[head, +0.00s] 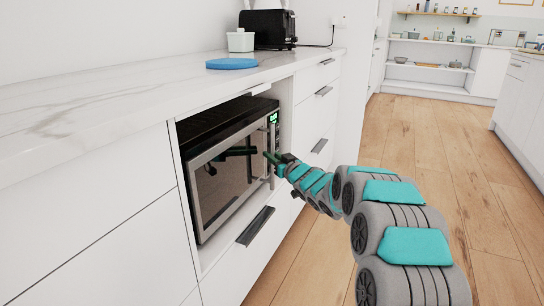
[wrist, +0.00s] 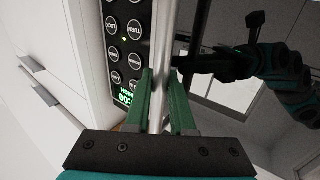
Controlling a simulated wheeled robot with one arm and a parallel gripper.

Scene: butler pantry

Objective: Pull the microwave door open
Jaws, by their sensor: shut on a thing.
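The microwave (head: 205,118) sits in an open niche under the counter in the head view. Its dark glass door (head: 220,190) looks closed, with no gap visible along its edge. The upright metal handle (head: 271,140) is at the door's right side; in the wrist view the handle (wrist: 164,35) runs down between my green fingers. My gripper (head: 272,158) is shut on the handle, with a finger on each side of it (wrist: 162,85). The control panel (wrist: 125,45) with round buttons and a green display is left of the handle there.
A marble counter (head: 120,85) runs above, holding a blue round board (head: 231,64), a white container (head: 240,41) and a black toaster (head: 268,29). A drawer with a dark pull (head: 256,226) is below the microwave. Wooden floor (head: 425,135) is free to the right.

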